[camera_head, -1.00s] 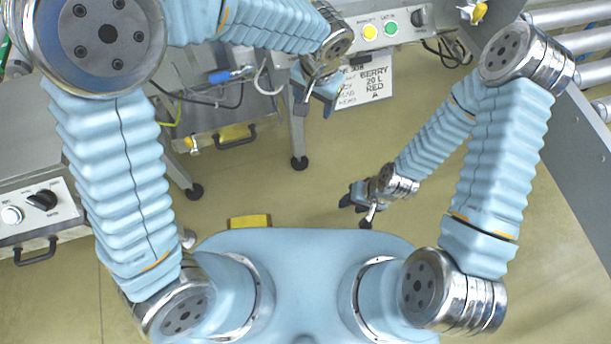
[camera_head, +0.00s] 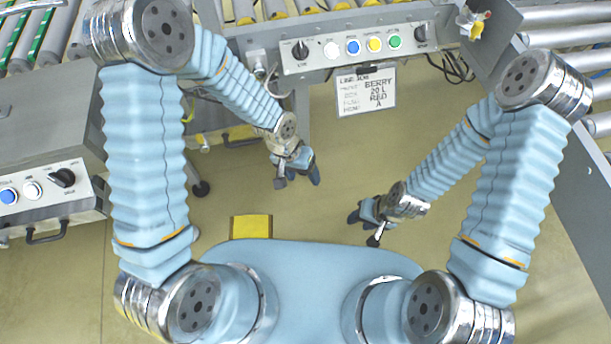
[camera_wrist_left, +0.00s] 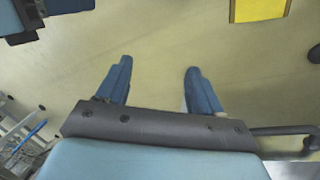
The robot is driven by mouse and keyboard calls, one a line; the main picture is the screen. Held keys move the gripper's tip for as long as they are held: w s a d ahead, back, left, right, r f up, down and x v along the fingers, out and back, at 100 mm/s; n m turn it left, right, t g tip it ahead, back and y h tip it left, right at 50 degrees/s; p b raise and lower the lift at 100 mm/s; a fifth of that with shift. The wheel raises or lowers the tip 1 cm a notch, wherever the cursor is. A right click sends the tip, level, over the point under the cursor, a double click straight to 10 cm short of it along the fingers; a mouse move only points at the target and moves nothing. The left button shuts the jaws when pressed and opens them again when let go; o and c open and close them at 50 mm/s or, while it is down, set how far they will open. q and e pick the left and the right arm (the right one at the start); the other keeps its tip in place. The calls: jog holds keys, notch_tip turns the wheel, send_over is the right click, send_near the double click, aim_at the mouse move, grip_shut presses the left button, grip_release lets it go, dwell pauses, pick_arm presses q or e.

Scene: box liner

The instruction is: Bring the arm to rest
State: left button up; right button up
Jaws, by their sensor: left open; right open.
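My left gripper (camera_head: 300,172) hangs over the floor in front of my body, at the middle of the head view. In the left wrist view its two blue fingers (camera_wrist_left: 157,85) stand apart with only bare floor between them, so it is open and empty. My right gripper (camera_head: 360,220) hangs low at the right of the middle, close to my body. Its fingers are small and partly hidden by its wrist, and I see nothing held in it.
A control panel (camera_head: 352,48) with coloured buttons and a hanging label sheet (camera_head: 366,91) is at the back. Another control box (camera_head: 45,195) stands at the left. Roller conveyors (camera_head: 575,35) run at the right. A yellow block (camera_head: 251,227) shows before my body. The floor between is clear.

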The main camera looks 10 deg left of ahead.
pick_arm(q)
jog(key=shift+s+f, duration=0.1)
dwell(0.5)
jog(key=s+a+f+n+t+h, duration=0.1)
jog(key=s+a+f+n, duration=0.4)
jog(key=s+a+f, duration=0.2)
jog(key=shift+s+a+f, duration=0.35)
jog(key=shift+s+f, duration=0.45)
jog(key=shift+f, duration=0.1)
jog(key=shift+d+r, duration=0.2)
jog(key=shift+d, duration=0.05)
jog(key=shift+o, duration=0.3)
dwell(0.4)
